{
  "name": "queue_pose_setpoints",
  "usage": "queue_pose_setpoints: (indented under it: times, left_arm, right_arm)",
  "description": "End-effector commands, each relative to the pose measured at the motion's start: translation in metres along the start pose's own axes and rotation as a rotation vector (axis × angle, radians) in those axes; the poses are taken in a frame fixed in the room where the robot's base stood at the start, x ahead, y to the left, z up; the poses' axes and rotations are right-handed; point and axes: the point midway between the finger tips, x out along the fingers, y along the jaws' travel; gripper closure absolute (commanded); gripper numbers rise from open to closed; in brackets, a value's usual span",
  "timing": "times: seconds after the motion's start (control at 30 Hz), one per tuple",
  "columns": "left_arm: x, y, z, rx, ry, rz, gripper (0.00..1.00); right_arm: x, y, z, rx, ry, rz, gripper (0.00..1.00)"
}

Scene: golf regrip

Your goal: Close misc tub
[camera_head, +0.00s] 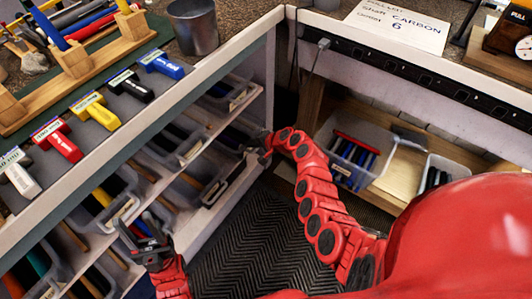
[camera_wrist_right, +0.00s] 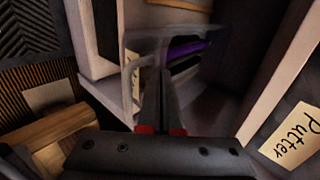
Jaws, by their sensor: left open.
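A translucent tub (camera_wrist_right: 135,50) with a purple item and dark items inside lies just ahead of my right gripper (camera_wrist_right: 163,75) in the right wrist view. I read no label on it, so I cannot tell if it is the misc tub. The right fingers look closed together, with their tips at or very near the tub's front; contact is unclear. In the head view my right gripper (camera_head: 262,150) is at the far end of the left shelves, by the tubs there. My left gripper (camera_head: 143,238) is open and empty in front of the nearer tubs.
Several other tubs (camera_head: 108,200) sit in the left shelving. A card reading Putter (camera_wrist_right: 292,136) is at the right of the wrist view. Another tub (camera_head: 350,158) with blue and red grips stands on the right shelf. The dark floor mat (camera_head: 235,250) is clear.

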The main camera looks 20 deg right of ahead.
Motion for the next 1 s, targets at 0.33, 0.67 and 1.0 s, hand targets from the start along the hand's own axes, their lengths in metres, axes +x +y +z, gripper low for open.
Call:
queue_pose_setpoints:
  times: [0.33, 0.67, 1.0]
  left_arm:
    - [-0.015, 0.001, 0.003, 0.000, 0.000, 0.000, 0.50]
    - [-0.016, 0.001, 0.003, 0.000, 0.000, 0.000, 0.50]
    - [-0.015, 0.001, 0.003, 0.000, 0.000, 0.000, 0.50]
  right_arm:
    - [0.029, -0.023, 0.000, -0.001, 0.001, -0.001, 1.00]
    - [0.033, -0.028, 0.000, 0.000, 0.000, -0.001, 1.00]
    - [0.032, -0.028, 0.001, 0.000, 0.001, -0.003, 1.00]
